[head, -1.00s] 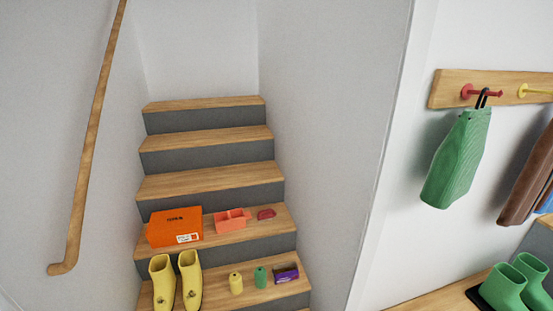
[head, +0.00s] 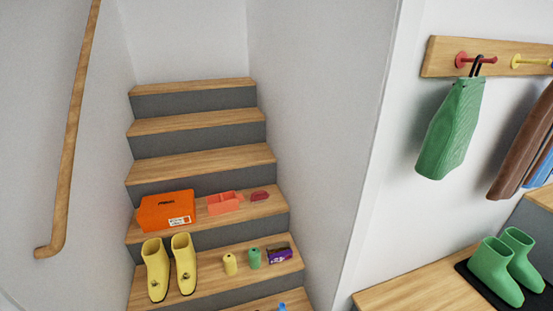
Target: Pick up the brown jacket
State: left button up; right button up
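The brown jacket (head: 519,155) hangs on the wall at the right edge of the head view, partly cut off by the frame. It hangs below the wooden peg rail (head: 440,57), near the yellow peg (head: 530,62); its loop is not clearly seen. A blue garment (head: 541,168) shows just behind or beside it. Neither of my grippers is in view.
A green garment (head: 450,130) hangs on a red peg left of the jacket. Green boots (head: 492,268) stand on a dark mat on the wooden bench (head: 420,292). Stairs hold an orange box (head: 165,212), yellow boots (head: 157,270) and small items. A handrail (head: 70,140) runs at left.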

aim_at(533, 142)
jog(key=z, duration=1.7)
jog(key=l, duration=0.3)
